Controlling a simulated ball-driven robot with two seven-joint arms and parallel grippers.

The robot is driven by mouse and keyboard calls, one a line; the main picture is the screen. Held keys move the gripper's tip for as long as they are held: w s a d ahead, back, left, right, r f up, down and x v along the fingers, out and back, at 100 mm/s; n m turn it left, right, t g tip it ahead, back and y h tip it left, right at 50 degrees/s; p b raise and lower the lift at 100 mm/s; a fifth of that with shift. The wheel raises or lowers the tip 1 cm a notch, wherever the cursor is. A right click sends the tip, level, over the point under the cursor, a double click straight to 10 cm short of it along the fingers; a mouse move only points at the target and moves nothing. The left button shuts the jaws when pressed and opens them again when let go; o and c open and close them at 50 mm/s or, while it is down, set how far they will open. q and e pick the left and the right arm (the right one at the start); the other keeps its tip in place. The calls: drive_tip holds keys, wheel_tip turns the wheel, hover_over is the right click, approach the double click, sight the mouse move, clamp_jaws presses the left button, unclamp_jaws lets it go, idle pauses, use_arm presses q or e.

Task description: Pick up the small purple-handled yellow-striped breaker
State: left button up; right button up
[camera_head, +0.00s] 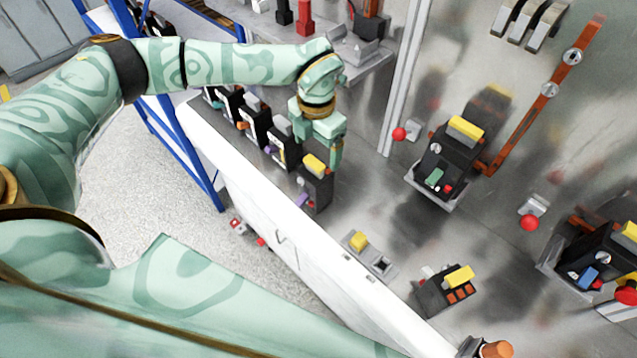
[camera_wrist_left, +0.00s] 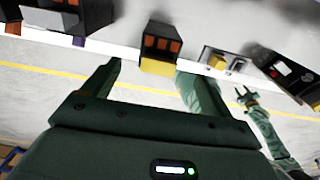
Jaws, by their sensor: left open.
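The small breaker (camera_head: 317,188) is a dark block with a yellow top and a purple handle (camera_head: 302,200). It stands at the near end of a row of breakers on the grey bench top in the head view. My left gripper (camera_head: 332,148) is just above and behind it, pointing down, open and empty. In the left wrist view its two fingers (camera_wrist_left: 150,74) are spread apart. A dark block with a purple part (camera_wrist_left: 80,41) shows at the upper left there; I cannot tell whether it is the same breaker. My right gripper (camera_wrist_left: 245,96) shows small in the wrist view, fingers apart.
Several similar breakers (camera_head: 255,118) stand in a row behind it. A breaker with orange squares (camera_head: 447,291) and a grey plate with a yellow block (camera_head: 382,264) lie nearer. Larger units (camera_head: 448,160) with red knobs stand right. The white bench front (camera_head: 270,215) drops to the floor.

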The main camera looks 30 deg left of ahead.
sight(315, 161)
use_arm(q)
wheel_tip(315, 161, down, 3)
drive_tip(key=shift+s+r, duration=0.1)
drive_tip(key=shift+s, duration=0.05)
drive_tip(key=shift+a+f, duration=0.2)
drive_tip(key=shift+f, duration=0.55)
drive_tip(key=f, duration=0.2)
drive_tip(key=f+p, duration=0.1)
drive_tip(key=f, duration=0.1)
drive_tip(key=shift+d, duration=0.2)
drive_tip(key=shift+a+f, duration=0.1)
drive_tip(key=shift+f, duration=0.2)
clamp_jaws()
drive_tip(key=shift+r, duration=0.1)
use_arm(e)
drive_tip(key=shift+w+d+r, duration=0.1)
drive_tip(key=shift+d+r, duration=0.3)
drive_tip(key=shift+r, duration=0.3)
use_arm(q)
drive_tip(key=shift+r, duration=0.1)
